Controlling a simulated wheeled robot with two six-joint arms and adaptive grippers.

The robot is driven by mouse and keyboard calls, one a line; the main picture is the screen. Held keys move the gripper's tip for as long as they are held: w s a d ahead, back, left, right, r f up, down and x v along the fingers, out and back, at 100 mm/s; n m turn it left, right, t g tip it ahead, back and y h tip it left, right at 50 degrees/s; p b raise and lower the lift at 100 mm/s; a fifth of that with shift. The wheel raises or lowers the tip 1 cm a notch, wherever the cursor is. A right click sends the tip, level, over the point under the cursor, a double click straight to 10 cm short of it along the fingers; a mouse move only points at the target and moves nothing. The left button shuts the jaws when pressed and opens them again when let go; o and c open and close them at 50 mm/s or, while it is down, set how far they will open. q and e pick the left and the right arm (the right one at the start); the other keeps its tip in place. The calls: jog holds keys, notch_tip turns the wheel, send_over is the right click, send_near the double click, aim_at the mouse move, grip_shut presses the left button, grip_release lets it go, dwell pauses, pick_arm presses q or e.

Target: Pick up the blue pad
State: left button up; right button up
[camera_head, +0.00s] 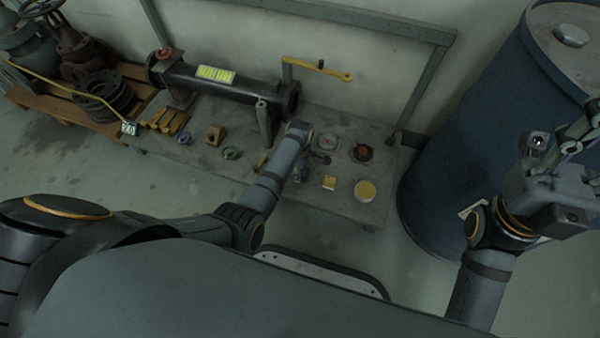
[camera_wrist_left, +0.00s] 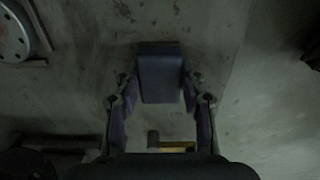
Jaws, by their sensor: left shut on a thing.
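The blue pad (camera_wrist_left: 160,75) is a dark blue block in the left wrist view. It sits between the two fingers of my left gripper (camera_wrist_left: 158,92), which is shut on it. The grey bench top (camera_wrist_left: 90,70) is behind it; I cannot tell how far the pad is from that surface. In the head view my left arm reaches over the bench, and its wrist largely hides the gripper and pad. My right gripper (camera_head: 580,145) is at the right edge, in front of a blue drum, partly cut off; its finger opening is unclear.
The bench (camera_head: 330,205) holds a yellow block (camera_head: 329,183), a round yellow-topped tin (camera_head: 365,190), a dial-like disc (camera_head: 328,142) and a dark reddish round part (camera_head: 362,153). A black pipe (camera_head: 225,85) lies along the back. The large blue drum (camera_head: 475,130) stands to the right.

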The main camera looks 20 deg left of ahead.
pick_arm(q)
notch_tip(320, 180, up, 9)
jog(key=p, duration=0.6)
jog(key=shift+c, duration=0.3)
jog(key=shift+r+p, duration=0.5)
jog(key=shift+r, duration=0.05)
